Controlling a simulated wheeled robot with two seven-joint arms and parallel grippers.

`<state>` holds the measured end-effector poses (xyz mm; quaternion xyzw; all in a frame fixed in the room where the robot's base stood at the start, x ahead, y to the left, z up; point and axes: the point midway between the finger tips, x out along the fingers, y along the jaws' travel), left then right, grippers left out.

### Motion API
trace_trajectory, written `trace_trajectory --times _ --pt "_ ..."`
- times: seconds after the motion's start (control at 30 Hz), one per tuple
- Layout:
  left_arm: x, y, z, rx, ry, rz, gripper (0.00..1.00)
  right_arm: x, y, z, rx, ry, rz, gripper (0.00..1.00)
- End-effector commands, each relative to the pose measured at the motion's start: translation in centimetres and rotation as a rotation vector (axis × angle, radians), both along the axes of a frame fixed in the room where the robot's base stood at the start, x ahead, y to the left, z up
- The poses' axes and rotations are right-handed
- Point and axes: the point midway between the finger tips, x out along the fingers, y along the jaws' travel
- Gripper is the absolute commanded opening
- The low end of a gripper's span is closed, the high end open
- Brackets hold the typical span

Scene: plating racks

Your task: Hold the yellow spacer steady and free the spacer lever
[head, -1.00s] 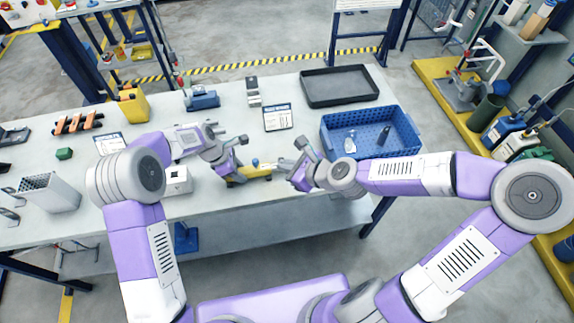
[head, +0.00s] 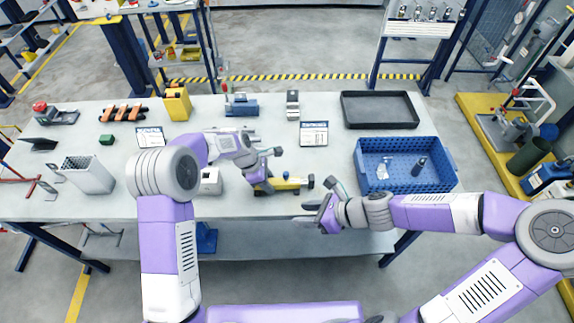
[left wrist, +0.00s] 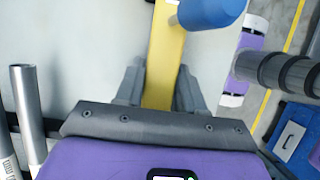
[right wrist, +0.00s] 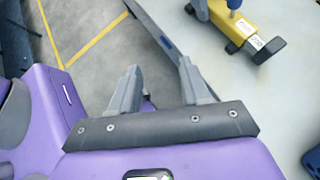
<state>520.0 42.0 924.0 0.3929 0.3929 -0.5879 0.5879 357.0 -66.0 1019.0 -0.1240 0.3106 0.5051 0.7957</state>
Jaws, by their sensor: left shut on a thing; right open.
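The yellow spacer (head: 293,184) lies on the bench near its front edge, with a blue knob (head: 286,176) on top and a dark block at its right end. My left gripper (head: 262,184) is shut on the spacer's left part; the left wrist view shows the yellow bar (left wrist: 163,60) between its fingers (left wrist: 158,88), with the blue knob (left wrist: 210,12) beyond. My right gripper (head: 308,213) is open and empty, apart from the spacer, by the front edge. In the right wrist view, the spacer's end (right wrist: 228,25) shows beyond the open fingers (right wrist: 158,75). I cannot make out the lever's position.
A blue crate (head: 440,178) with a few small items stands to the right, close to my right arm. A black tray (head: 380,110) lies behind it. A white box (head: 210,182) stands left of the spacer. A document (head: 314,134) lies behind the spacer.

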Motion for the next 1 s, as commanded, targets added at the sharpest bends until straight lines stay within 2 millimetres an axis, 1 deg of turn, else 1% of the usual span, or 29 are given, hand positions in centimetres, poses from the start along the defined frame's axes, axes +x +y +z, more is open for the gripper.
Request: trace_trajectory --times 0.03,0.1,0.23,0.37,0.47,0.63,0.8,0.9,1.0 --pt "0.0 0.0 0.0 0.000 -0.001 0.000 0.00 -0.8 0.7 -0.3 0.049 0.022 0.043 0.46" --pt "0.0 0.0 0.0 0.000 -0.001 0.000 0.00 -1.6 1.5 -0.5 0.124 0.036 0.094 0.46" --pt "0.0 0.0 0.0 0.000 -0.001 0.000 0.00 -2.2 2.8 -0.3 0.276 0.022 0.148 0.46" --pt "0.0 0.0 0.0 0.000 -0.001 0.000 0.00 -1.7 3.4 0.1 0.419 -0.041 0.143 0.46" --pt "0.0 0.0 0.0 0.000 -0.001 0.000 0.00 -0.6 3.3 0.2 0.503 -0.120 0.099 0.46" --pt "0.0 0.0 0.0 0.000 -0.001 0.000 0.00 2.2 1.8 -0.6 0.559 -0.297 -0.039 0.46" --pt "0.0 0.0 0.0 0.000 -0.001 0.000 0.00 4.8 -0.6 -2.3 0.501 -0.470 -0.182 0.46" --pt "0.0 0.0 0.0 0.000 -0.001 0.000 0.00 5.8 -1.9 -3.1 0.450 -0.544 -0.241 0.46" --pt "0.0 0.0 0.0 0.000 -0.001 0.000 0.00 6.3 -2.8 -3.6 0.410 -0.590 -0.274 0.46"
